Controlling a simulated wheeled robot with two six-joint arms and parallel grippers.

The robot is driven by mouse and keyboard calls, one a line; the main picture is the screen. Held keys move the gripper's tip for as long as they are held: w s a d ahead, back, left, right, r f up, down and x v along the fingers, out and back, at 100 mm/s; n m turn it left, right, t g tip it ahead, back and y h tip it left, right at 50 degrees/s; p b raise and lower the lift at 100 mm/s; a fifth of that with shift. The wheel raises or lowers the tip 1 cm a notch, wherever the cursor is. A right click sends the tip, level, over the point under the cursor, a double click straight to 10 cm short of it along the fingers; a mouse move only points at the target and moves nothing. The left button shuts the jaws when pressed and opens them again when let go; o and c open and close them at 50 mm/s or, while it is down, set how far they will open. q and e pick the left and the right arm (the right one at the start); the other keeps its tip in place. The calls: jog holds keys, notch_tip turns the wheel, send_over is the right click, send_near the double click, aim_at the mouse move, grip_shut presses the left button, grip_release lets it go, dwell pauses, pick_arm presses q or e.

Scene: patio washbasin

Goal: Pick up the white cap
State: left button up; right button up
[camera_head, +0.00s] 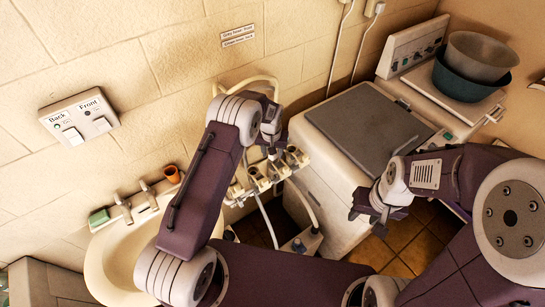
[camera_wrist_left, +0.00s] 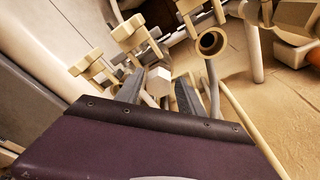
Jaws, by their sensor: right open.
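A small white block-like piece, which looks like the white cap (camera_wrist_left: 158,80), shows between the fingers of my left gripper (camera_wrist_left: 160,90) in the left wrist view. The fingers stand apart on either side of it; I cannot tell whether they touch it. In the head view my left gripper (camera_head: 271,152) points down at the taps beside the wall, and the cap cannot be made out there. My right gripper (camera_head: 374,213) is open and empty, in front of the white washing machine (camera_head: 318,205).
Several cream taps (camera_head: 258,178) and hoses crowd around my left gripper. A washbasin (camera_head: 115,262) with a green soap (camera_head: 98,217) and an orange cup (camera_head: 172,173) is at the left. Stacked basins (camera_head: 478,62) stand at the top right. Tiled floor (camera_head: 412,240) lies below my right gripper.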

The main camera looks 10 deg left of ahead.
pick_arm(q)
jog(key=shift+w+f, duration=0.1)
jog(key=shift+w, duration=0.05)
jog(key=c, duration=0.5)
jog(key=shift+w+f, duration=0.15)
jog(key=shift+w, duration=0.15)
grip_shut()
pick_arm(e)
jog(key=shift+w+f, duration=0.1)
jog(key=shift+w, duration=0.4)
pick_arm(q)
jog(key=shift+s, duration=0.1)
pick_arm(e)
jog(key=shift+f, duration=0.15)
